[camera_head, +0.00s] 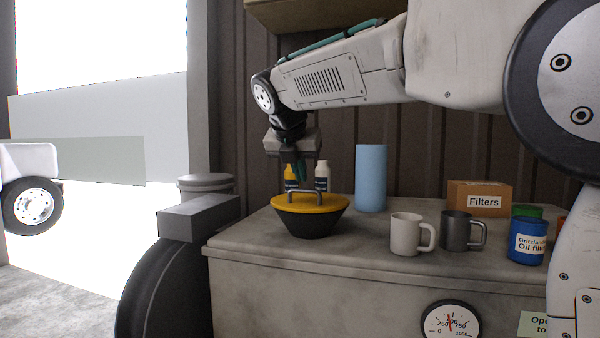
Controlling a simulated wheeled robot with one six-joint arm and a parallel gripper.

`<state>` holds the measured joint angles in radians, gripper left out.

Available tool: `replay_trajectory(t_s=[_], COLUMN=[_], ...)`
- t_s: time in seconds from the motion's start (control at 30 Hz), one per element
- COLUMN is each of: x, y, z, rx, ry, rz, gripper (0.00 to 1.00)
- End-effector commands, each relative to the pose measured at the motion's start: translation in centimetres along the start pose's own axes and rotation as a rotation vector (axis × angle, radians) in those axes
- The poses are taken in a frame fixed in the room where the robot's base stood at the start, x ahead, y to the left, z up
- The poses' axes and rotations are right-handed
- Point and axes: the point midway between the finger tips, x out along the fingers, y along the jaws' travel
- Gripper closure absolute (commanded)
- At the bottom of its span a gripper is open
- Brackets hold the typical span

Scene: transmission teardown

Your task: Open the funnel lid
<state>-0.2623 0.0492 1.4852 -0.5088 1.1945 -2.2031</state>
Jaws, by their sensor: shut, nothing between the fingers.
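The funnel (308,224) is a black bowl shape standing on the grey workbench near its left end. Its yellow lid (318,206) lies on top and covers the opening. A grey metal handle (304,191) arches up from the lid. My gripper (299,178) points down just above the handle, with its dark green fingers shut and empty. Whether the fingertips touch the handle cannot be told from this view.
Behind the funnel stand a yellow bottle (291,178) and a white bottle (321,176). To the right are a blue cylinder (370,178), a white mug (407,234), a dark mug (457,231), a "Filters" box (480,199) and a blue can (528,241). The bench front left is clear.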

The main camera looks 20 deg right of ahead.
Motion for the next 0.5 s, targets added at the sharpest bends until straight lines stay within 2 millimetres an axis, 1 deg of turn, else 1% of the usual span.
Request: replay_trajectory(t_s=[0.03,0.1,0.3,0.4,0.5], x=[1.2,2.5,5.7,6.6,7.0], y=[0.0,-0.1,0.0,0.0,0.0], z=[0.0,0.0,0.0,0.0,0.0], rx=[0.0,0.001,0.002,0.003,0.003], ry=[0.003,0.003,0.002,0.001,0.001], rz=[-0.003,-0.003,-0.002,-0.001,0.0], gripper=[1.0,1.0,1.0,1.0,1.0])
